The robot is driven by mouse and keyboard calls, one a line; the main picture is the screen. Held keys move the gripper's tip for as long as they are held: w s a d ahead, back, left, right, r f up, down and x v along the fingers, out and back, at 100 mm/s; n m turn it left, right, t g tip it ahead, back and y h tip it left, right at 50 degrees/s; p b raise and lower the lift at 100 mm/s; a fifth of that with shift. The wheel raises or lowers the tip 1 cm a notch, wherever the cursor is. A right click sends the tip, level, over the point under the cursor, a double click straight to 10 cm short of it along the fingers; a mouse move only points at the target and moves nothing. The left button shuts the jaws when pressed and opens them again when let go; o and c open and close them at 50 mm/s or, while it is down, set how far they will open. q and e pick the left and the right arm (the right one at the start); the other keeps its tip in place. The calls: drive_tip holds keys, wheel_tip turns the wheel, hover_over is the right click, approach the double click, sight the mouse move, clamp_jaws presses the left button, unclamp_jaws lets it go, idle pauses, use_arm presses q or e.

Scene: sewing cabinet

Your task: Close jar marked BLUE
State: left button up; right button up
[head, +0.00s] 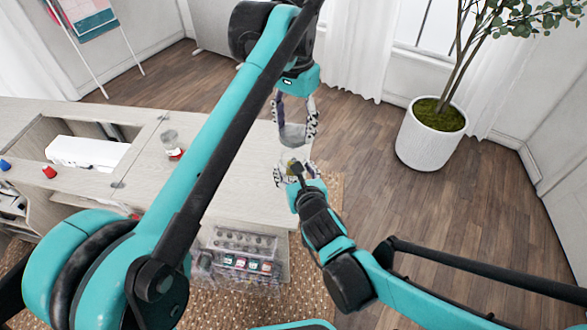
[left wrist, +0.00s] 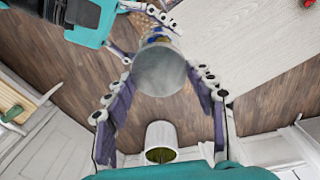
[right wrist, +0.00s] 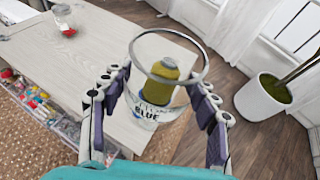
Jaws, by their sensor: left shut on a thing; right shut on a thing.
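The clear glass jar marked BLUE (right wrist: 150,114) holds a yellow spool (right wrist: 158,70). Its round rim shows open in the right wrist view. My right gripper (right wrist: 158,88) is shut on the jar, one finger on each side. The jar also shows in the head view (head: 291,160), near the table's right end. My left gripper (head: 296,126) is shut on a grey round lid (left wrist: 158,72) and points down over the jar. In the left wrist view the lid hides much of the jar. The lid looks apart from the rim; the exact gap is hard to tell.
Another glass jar (head: 171,142) with red contents stands on the pale table (head: 235,190). A white sewing machine (head: 85,152), a blue spool (head: 5,165) and a red spool (head: 48,172) are at left. A clear organiser (head: 240,260) is at the front. A potted plant (head: 430,140) stands on the floor.

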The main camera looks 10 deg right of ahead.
sight(294, 132)
use_arm(q)
drive_tip(key=shift+f, duration=1.6)
drive_tip(key=shift+f, duration=0.85)
drive_tip(key=shift+f, duration=0.5)
